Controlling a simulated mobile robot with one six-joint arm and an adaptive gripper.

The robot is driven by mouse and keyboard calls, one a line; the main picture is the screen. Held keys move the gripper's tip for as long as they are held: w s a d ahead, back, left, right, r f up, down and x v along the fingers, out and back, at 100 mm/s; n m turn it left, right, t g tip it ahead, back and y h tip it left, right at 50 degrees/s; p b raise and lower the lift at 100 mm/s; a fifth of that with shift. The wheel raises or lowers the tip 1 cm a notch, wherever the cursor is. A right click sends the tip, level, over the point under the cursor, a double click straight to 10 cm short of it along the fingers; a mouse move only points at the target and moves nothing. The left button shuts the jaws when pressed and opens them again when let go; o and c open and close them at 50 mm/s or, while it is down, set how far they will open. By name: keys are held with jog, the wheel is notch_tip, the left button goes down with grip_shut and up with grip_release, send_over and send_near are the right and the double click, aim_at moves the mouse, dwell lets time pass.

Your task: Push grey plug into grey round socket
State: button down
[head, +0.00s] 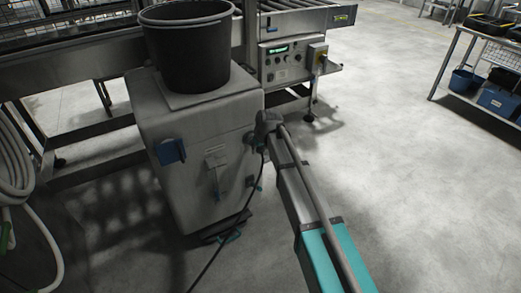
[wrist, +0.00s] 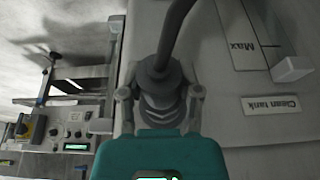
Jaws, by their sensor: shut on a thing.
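My gripper (wrist: 161,93) is shut on the grey plug (wrist: 160,76), which sits between its two fingers in the wrist view. A dark cable (wrist: 181,25) leaves the plug and runs up out of the picture. In the head view my arm reaches to the right side of the grey machine (head: 195,180), and the cable (head: 222,245) hangs down from there to the floor. The plug is too small and covered to make out in the head view. I cannot see the grey round socket in either view, nor tell whether the plug touches it.
A black bucket (head: 187,50) stands on top of the machine. A control panel (head: 290,58) is behind, and also shows in the wrist view (wrist: 75,130). A hose (head: 25,165) hangs at left. A table (head: 485,50) stands far right.

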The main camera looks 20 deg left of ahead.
jog(key=shift+c, duration=1)
grip_release()
